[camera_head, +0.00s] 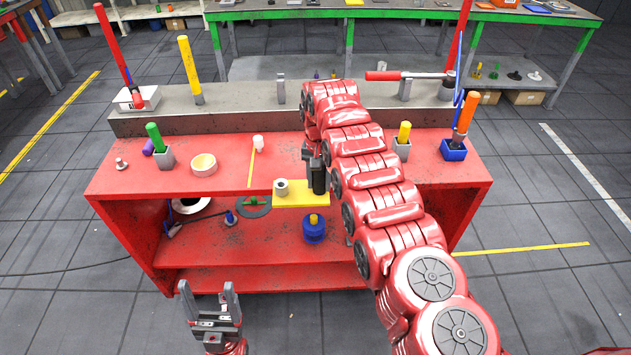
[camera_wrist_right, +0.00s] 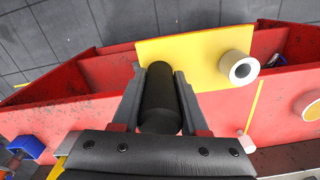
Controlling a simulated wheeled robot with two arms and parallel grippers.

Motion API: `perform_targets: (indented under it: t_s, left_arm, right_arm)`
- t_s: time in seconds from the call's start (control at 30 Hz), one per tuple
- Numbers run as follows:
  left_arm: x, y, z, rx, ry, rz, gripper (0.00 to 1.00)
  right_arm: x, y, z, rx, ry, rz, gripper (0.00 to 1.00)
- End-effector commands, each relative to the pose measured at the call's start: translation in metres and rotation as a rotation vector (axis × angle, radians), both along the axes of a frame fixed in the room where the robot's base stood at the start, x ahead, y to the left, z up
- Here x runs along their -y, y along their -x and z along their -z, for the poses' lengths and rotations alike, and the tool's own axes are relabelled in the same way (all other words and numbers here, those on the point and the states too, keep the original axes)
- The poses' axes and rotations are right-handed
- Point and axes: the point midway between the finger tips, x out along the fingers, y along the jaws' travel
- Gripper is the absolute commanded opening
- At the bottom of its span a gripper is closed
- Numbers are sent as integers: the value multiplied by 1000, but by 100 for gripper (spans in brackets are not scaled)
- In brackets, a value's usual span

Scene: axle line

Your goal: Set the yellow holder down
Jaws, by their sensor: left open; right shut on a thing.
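The yellow holder is a flat yellow plate (camera_head: 310,200) with a light hollow cylinder (camera_head: 281,187) and a black upright handle (camera_head: 318,178). It overlaps the front edge of the red bench top in the head view; I cannot tell whether it touches. My right gripper (camera_head: 312,172) is shut on the black handle. The wrist view shows the handle (camera_wrist_right: 160,95) between both fingers and the plate (camera_wrist_right: 190,55) beyond. My left gripper (camera_head: 210,305) is open and empty, low in front of the bench.
The red bench (camera_head: 230,178) carries a tan ring (camera_head: 203,164), a small white cylinder (camera_head: 258,142) and sockets with green (camera_head: 154,137) and yellow rods (camera_head: 404,131). A grey beam (camera_head: 235,112) runs along the back. A blue part (camera_head: 313,232) shows below the plate.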

Motion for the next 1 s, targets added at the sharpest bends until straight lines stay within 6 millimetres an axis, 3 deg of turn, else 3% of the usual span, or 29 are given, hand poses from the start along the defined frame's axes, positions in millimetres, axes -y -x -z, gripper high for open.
perform_targets:
  t_s: [0.53,1.0]
  left_arm:
    - [0,0,2,0,0,0,73]
    - [0,0,2,0,0,0,73]
  right_arm:
    - [17,-3,-17,2,0,-32,0]
    - [19,-3,-19,0,-1,-41,0]
